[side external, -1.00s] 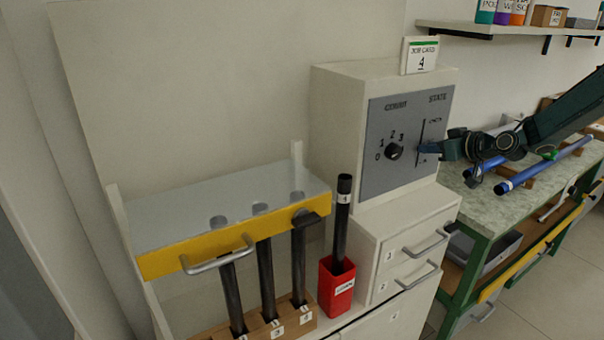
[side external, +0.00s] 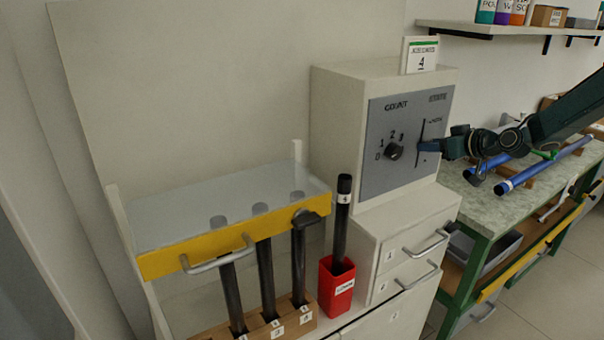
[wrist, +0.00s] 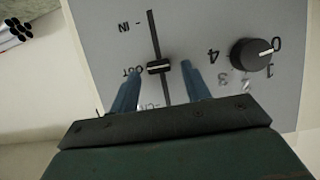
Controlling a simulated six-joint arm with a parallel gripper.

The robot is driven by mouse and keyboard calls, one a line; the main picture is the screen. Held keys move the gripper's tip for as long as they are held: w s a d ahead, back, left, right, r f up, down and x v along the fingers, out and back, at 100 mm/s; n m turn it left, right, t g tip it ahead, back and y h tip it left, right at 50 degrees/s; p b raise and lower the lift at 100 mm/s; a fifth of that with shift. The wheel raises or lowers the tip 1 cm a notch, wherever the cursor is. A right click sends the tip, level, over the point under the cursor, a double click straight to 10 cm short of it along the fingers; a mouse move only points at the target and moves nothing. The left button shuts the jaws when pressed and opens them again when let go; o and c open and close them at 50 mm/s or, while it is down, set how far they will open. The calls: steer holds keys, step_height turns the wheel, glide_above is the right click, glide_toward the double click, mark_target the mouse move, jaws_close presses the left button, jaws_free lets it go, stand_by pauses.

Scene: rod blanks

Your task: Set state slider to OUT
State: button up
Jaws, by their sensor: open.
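The state slider knob (wrist: 158,67) is a small dark block with a pale line, on a vertical dark slot in the grey panel (wrist: 215,22). In the wrist view, which is turned upside down, it sits level with the OUT label (wrist: 133,72); the IN label (wrist: 126,26) is farther up the picture. My gripper (wrist: 161,70) is open, with one blue finger on each side of the knob and visible gaps. In the side view my gripper (side external: 428,146) is at the panel's slot (side external: 421,132) and hides the knob.
The count dial (side external: 394,151) is left of the slot, close to my gripper. A job card reading 4 (side external: 421,55) stands on the cabinet. A red holder (side external: 337,285) with a dark rod and a yellow-fronted rack (side external: 210,248) are lower left. Blue rods (side external: 545,165) lie on the right bench.

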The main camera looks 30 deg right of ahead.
steer(key=v, duration=1.3)
steer(key=shift+s+r, duration=0.1)
steer(key=s+a+r+n+g+y, duration=0.1)
steer(key=s+a+g, duration=0.15)
steer(key=a, duration=0.45)
steer(key=s+a+n+g, duration=0.15)
steer(key=s+a, duration=0.25)
steer(key=a, duration=0.4)
steer(key=s+a+m+g+h, duration=0.1)
steer(key=s+a+g, duration=0.3)
steer(key=s, duration=1.2)
steer(key=shift+a+r+m, duration=0.3)
steer(key=shift+a+m, duration=0.35)
steer(key=shift+m, duration=0.1)
